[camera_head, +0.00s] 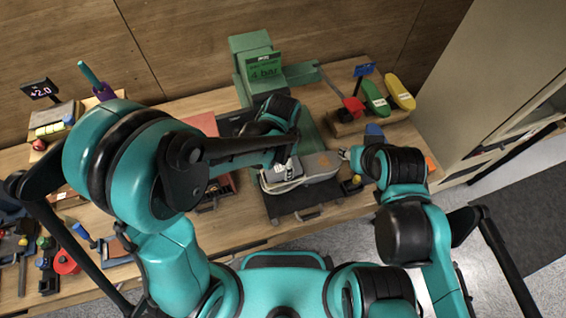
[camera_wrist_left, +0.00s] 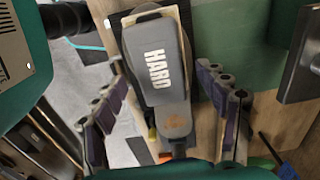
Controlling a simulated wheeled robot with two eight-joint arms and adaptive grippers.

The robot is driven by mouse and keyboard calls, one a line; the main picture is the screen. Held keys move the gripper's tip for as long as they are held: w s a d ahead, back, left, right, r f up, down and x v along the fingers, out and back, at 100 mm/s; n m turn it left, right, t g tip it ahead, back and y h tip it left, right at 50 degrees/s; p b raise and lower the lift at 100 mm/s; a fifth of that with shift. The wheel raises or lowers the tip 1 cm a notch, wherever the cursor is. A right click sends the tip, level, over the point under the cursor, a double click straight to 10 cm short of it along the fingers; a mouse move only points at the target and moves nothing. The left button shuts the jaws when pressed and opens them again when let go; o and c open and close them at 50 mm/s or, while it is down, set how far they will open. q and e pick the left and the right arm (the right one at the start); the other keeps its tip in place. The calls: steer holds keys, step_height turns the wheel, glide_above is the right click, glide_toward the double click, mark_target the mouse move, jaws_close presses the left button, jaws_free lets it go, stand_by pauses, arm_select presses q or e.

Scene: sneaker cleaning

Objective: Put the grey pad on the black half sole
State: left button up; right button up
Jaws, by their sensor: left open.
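A dark grey pad marked HARD (camera_wrist_left: 160,62) lies over a pale-edged, sole-shaped piece in the left wrist view. Towards the bottom, the grey surface narrows and has an orange patch. In the head view, the grey pad (camera_head: 284,174) and the lighter grey part (camera_head: 319,164) lie on the bench in front of the green press. My left gripper (camera_wrist_left: 162,75) is open, its purple-padded fingers on either side of the grey pad. My right gripper (camera_head: 345,155) is beside the right end of the grey part; its fingers are too small to read. I cannot clearly pick out a black half sole.
A green press (camera_head: 264,70) reading 4 bar stands behind the work spot. A wooden rack (camera_head: 345,127) with red, green and yellow soles stands at the right back. A dark board (camera_head: 305,206) lies beneath the grey piece. Tools crowd the left end; a cabinet is at right.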

mark_target(283, 168)
arm_select(q)
step_height(283, 168, up, 10)
steer(key=p, duration=0.1)
steer(key=shift+s, duration=0.1)
stand_by(0.6)
